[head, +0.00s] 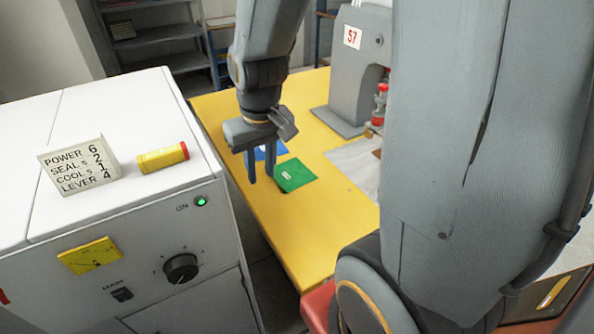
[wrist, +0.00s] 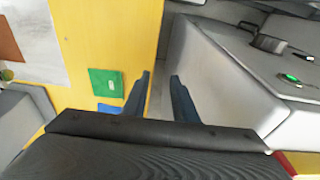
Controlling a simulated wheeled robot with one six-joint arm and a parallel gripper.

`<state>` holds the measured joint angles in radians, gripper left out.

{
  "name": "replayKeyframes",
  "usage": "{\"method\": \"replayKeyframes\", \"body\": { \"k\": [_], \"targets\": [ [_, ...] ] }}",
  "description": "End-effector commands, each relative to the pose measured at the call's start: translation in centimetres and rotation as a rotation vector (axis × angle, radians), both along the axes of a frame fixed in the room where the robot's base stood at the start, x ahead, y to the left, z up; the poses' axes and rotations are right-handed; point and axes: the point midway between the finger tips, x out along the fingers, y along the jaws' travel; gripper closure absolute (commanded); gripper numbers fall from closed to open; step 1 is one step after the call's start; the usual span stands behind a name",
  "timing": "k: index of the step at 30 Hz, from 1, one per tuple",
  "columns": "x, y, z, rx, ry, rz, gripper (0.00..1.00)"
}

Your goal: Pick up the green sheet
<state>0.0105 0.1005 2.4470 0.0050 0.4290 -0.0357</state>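The green sheet (head: 294,175) lies flat on the yellow table, with a small pale mark on it. It also shows in the wrist view (wrist: 106,83), left of my fingers. My gripper (head: 260,181) is open and empty, with its two fingers pointing down near the table's left edge, beside the green sheet. In the wrist view my gripper (wrist: 161,82) has a clear gap between its fingers, over the table's edge and the floor gap. A blue sheet (head: 268,151) lies behind the green one, partly hidden by my gripper.
A grey machine marked 57 (head: 345,75) stands at the table's back. The white cabinet (head: 120,225) at left carries a settings card (head: 78,165) and a yellow tube (head: 163,158). The yellow table (head: 315,235) is clear in front of the green sheet.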

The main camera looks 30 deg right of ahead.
Motion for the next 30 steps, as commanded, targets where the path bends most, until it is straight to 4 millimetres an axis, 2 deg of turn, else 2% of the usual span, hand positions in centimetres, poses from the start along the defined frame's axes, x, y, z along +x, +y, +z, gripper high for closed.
{"method": "replayKeyframes", "body": {
  "k": [1,3,9,15,18,21,25,30],
  "targets": [
    [2.3,-0.6,-1.2,-0.002,0.012,0.0,0.74],
    [5.7,-1.8,-2.5,-0.005,0.028,-0.002,0.74],
    [15.1,-6.0,-7.5,-0.009,0.082,0.002,0.74],
    [22.4,-10.0,-13.3,-0.008,0.129,0.017,0.74],
    [24.8,-11.5,-15.7,-0.006,0.146,0.025,0.74],
    [26.3,-12.6,-17.4,-0.005,0.157,0.032,0.74],
    [27.2,-13.2,-18.5,-0.004,0.165,0.037,0.74],
    [27.3,-13.3,-20.0,-0.003,0.168,0.039,0.74]
  ]
}}
